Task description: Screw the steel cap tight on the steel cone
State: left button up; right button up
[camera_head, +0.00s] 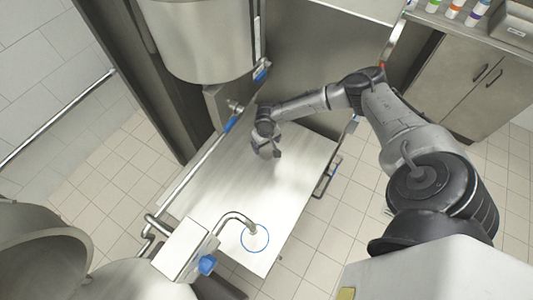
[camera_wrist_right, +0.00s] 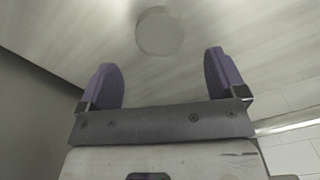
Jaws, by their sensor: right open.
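My right gripper (camera_head: 272,153) is over the back part of the steel table in the head view. In the right wrist view its two purple-padded fingers (camera_wrist_right: 166,80) are wide apart with nothing between them. A flat round grey disc (camera_wrist_right: 160,31), which looks like the steel cap, shows just beyond the fingertips against a brushed steel surface. The gripper does not touch it. In the head view I cannot make out this disc; the gripper and wrist may hide it. I cannot identify the steel cone in either view. My left gripper is not in view.
The steel table (camera_head: 215,205) is mostly bare. A curved spout (camera_head: 236,217) stands above a blue ring (camera_head: 255,238) near its front. A big steel vessel (camera_head: 200,40) hangs at the back. A counter with bottles (camera_head: 453,10) is at the upper right.

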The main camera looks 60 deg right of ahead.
aim_at(267, 152)
jog(key=shift+f, duration=0.35)
jog(key=shift+f, duration=0.15)
jog(key=shift+s+f, duration=0.15)
jog(key=shift+f, duration=2.3)
jog(key=shift+c, duration=0.5)
jog(key=c, duration=0.9)
